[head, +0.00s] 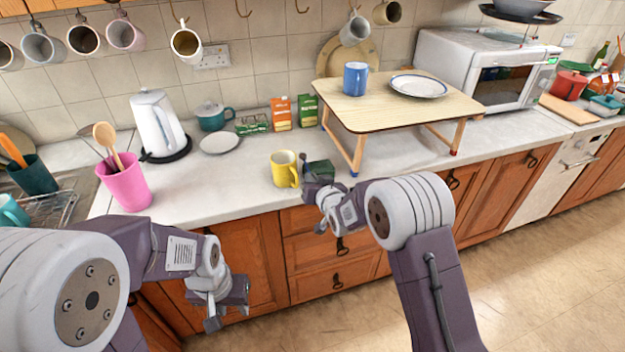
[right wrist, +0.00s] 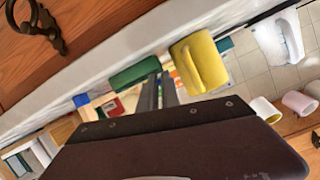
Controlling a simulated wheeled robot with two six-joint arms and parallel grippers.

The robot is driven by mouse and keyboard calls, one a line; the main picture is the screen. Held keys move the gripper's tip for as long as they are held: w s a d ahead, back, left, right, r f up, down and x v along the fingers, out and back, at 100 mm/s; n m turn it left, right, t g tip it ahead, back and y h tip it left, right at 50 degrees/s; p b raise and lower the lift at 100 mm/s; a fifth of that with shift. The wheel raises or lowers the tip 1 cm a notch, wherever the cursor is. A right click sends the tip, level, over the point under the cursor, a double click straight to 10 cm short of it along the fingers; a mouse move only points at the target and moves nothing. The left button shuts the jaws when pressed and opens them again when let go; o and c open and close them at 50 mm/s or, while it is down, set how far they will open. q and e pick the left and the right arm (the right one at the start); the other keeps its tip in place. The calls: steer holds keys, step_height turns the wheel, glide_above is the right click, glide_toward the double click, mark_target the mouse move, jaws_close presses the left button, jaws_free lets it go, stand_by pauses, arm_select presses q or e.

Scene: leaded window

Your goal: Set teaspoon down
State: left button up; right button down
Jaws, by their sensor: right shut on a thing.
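My right gripper (head: 313,180) is low over the front of the counter, just right of the yellow mug (head: 284,169). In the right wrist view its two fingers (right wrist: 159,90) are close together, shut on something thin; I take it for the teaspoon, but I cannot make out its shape. The yellow mug also shows there (right wrist: 200,64), close beside the fingers. A dark green object (head: 320,169) lies on the counter by the gripper; I cannot tell whether they touch. My left gripper (head: 228,305) is open and empty, in front of the cabinets below the counter.
A wooden stand (head: 400,109) with a blue mug (head: 356,79) and a plate (head: 418,86) stands right of the gripper. Behind are a saucer (head: 220,143), a teal pot (head: 214,117) and cartons (head: 281,113).

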steer(key=shift+f, duration=0.25)
steer(key=c, duration=1.6)
jaws_free()
steer(key=shift+o, duration=0.2)
steer(key=shift+r, duration=0.3)
steer(key=shift+r+p, duration=0.5)
steer(key=shift+p, duration=0.2)
steer(key=b+v, duration=0.1)
steer(key=v, duration=1)
steer(key=shift+s+d, duration=0.2)
steer(key=shift+s, duration=0.25)
steer(key=shift+f, duration=0.15)
